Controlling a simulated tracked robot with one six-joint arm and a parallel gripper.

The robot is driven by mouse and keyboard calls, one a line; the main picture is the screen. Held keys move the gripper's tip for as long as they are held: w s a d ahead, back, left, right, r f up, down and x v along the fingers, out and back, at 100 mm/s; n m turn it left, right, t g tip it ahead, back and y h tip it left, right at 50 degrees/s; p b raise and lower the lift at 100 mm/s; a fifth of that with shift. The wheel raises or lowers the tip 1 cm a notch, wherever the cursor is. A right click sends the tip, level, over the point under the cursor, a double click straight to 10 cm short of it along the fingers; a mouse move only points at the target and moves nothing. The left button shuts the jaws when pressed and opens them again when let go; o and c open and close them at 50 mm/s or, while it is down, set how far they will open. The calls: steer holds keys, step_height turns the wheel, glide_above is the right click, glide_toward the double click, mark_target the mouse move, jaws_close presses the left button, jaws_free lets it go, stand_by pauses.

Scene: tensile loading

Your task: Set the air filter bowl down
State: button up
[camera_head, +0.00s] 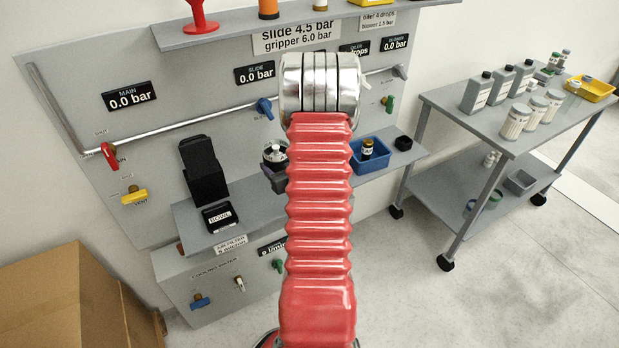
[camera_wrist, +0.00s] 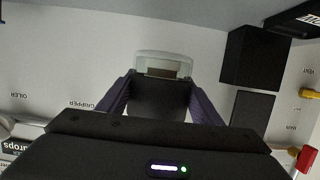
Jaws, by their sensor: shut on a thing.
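The air filter bowl (camera_wrist: 164,64) is a pale, translucent cup with a darker band inside. It shows in the wrist view between the tips of my gripper (camera_wrist: 160,84), whose purple fingers are shut on it. In the head view, my red arm hides most of my gripper; only a dark purple part shows left of the arm above the shelf. The shelf (camera_head: 240,222) carries a black plate labelled BOWL (camera_head: 219,215), which looks bare. I cannot tell whether the held bowl touches any surface.
A tall black holder (camera_head: 203,172) stands behind the labelled plate. A blue tray (camera_head: 366,162) with a small dark bottle sits right of my arm. The panel has a red valve handle (camera_head: 109,156) and a yellow one (camera_head: 134,195). A cardboard box (camera_head: 85,300) stands lower left.

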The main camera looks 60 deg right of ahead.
steer(key=shift+f, duration=2.6)
steer(key=shift+f, duration=2.1)
steer(key=o, duration=1.2)
steer(key=shift+f, duration=0.1)
steer(key=shift+c, duration=0.2)
steer(key=v, duration=1.2)
